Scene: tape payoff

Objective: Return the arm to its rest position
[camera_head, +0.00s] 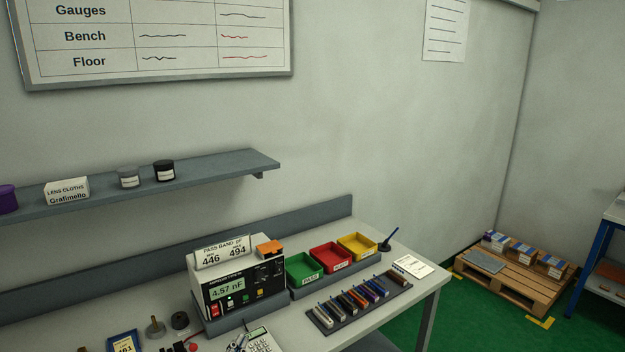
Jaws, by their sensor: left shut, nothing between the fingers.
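My right gripper is not in view. The rest of my arms does not show clearly, so their pose cannot be told.
The bench (403,303) carries a meter (237,289) reading 4.57 nF, green (304,270), red (331,257) and yellow (357,246) trays, and a dark rack (320,322) of several coloured pieces. A shelf (225,168) juts above. A loaded pallet (510,279) stands right.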

